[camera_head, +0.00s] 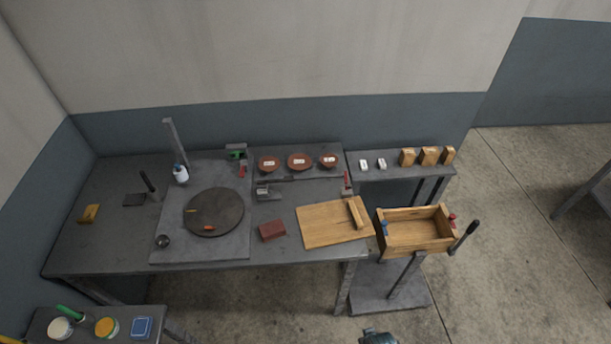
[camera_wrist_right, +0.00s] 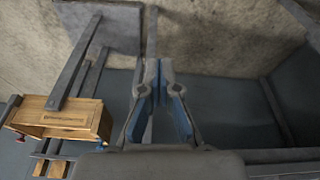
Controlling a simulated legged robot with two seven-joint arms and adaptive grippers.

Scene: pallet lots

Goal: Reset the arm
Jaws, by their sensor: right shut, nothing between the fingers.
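My right gripper (camera_wrist_right: 153,72) shows in the right wrist view. Its blue-lined fingers come together at the tips, and nothing is between them. It is apart from the wooden box (camera_wrist_right: 62,118), which shows at the left of that view. In the head view, a small part of my own arm shows at the bottom edge; I cannot tell which part. My left gripper is not in view.
The workbench (camera_head: 110,235) holds a dark round plate (camera_head: 222,222), a wooden board (camera_head: 318,232), a dark red block (camera_head: 272,230) and red bowls. The wooden box (camera_head: 415,242) stands on a stand right of it. A shelf (camera_head: 393,172) holds wooden blocks. Open floor lies right.

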